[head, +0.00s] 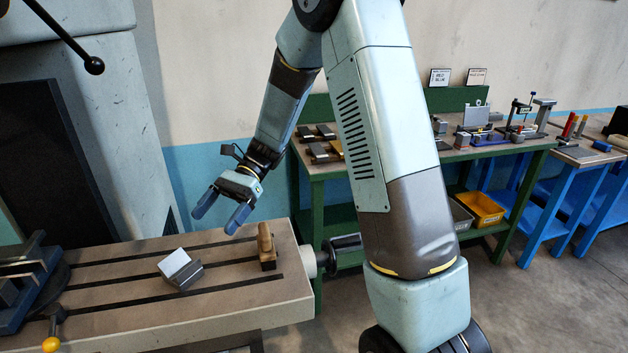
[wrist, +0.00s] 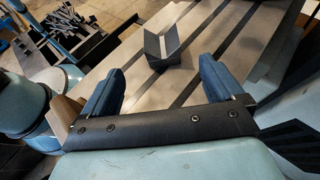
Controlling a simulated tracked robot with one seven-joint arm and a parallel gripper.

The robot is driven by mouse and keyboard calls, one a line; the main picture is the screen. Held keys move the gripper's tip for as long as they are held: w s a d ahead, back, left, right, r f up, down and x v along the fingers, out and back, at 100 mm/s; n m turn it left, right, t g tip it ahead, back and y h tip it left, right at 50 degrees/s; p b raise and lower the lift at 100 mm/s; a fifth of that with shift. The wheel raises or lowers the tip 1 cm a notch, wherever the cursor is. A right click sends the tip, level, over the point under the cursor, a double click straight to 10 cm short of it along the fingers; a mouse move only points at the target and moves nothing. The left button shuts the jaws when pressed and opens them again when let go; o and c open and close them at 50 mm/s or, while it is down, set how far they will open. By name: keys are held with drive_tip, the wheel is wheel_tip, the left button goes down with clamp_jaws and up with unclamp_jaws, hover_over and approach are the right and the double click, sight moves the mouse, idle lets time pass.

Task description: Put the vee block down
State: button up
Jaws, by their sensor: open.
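The vee block (head: 181,269) is a grey metal block with a V-shaped notch. It rests on the slotted machine table (head: 120,318), near the middle of its width. In the wrist view the vee block (wrist: 162,47) sits on the table beyond the fingertips, roughly between them in line. My gripper (head: 222,216) has two blue fingers spread apart with nothing between them. It is above the table, up and to the right of the block, clear of it. The wrist view also shows my gripper (wrist: 168,78) open and empty.
A wooden-looking block (head: 266,247) stands at the table's right end. A blue vise (head: 28,280) is at the left end. A green workbench (head: 440,155) with several tools stands behind. The table between vise and vee block has free room.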

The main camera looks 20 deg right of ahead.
drive_tip(key=s+d+r+n+t+h, duration=0.5)
drive_tip(key=s+d+r+t, duration=0.2)
drive_tip(key=d, duration=0.4)
drive_tip(key=s+d+r+n+t+h, duration=0.4)
drive_tip(key=s+d+r+t, duration=0.3)
drive_tip(key=s+d, duration=0.3)
drive_tip(key=shift+s+d+r+n+h, duration=0.15)
drive_tip(key=shift+d+r+n+h, duration=0.35)
drive_tip(key=shift+d+r, duration=0.55)
drive_tip(key=shift+d+f, duration=0.15)
drive_tip(key=shift+f, duration=0.05)
